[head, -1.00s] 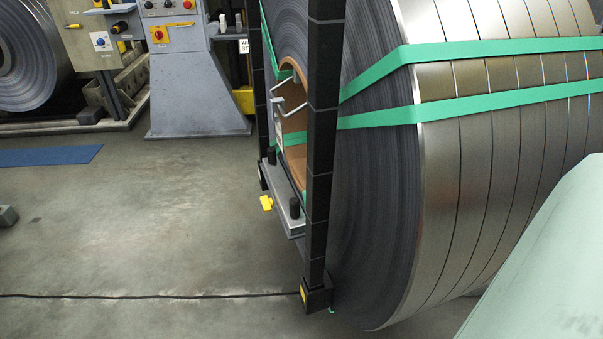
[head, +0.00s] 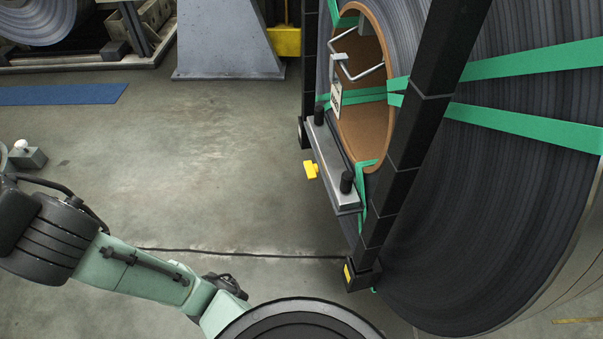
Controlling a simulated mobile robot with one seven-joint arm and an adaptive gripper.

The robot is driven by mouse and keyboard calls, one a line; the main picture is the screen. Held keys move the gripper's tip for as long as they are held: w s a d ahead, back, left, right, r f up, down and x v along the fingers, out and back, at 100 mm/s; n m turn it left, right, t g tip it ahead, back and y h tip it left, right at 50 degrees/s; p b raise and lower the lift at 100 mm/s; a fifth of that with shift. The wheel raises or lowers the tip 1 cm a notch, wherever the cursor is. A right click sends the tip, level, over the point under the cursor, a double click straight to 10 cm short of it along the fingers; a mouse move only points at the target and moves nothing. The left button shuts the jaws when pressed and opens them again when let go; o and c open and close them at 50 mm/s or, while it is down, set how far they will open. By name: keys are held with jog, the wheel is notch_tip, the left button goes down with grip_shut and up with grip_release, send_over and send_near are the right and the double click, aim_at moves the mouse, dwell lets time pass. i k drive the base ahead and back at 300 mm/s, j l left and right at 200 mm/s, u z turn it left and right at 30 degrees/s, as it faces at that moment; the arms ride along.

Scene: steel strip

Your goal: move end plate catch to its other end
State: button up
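The end plate (head: 328,161) is a grey metal bar across the front of the coil's core opening, between two black posts. A black peg (head: 319,114) stands near its far end and another black peg (head: 346,182) near its near end. A small yellow tab (head: 311,169), which looks like the catch, sticks out on the left side of the plate. How it is seated cannot be made out. My arm shows at the lower left, well apart from the plate. My gripper is not in view.
The large steel coil (head: 500,210) with green straps fills the right. A near black post (head: 408,130) stands in front of it, its foot on the floor. A dark cable (head: 250,255) crosses the floor. Open floor (head: 210,170) lies left of the plate. A blue mat (head: 60,94) lies farther back.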

aim_at(312, 171)
jog(key=i+j, duration=0.15)
jog(key=j, duration=0.25)
jog(key=i+j+z, duration=0.1)
jog(key=j, duration=0.3)
jog(key=i+j, duration=0.15)
jog(key=j, duration=0.25)
jog(key=z, duration=0.05)
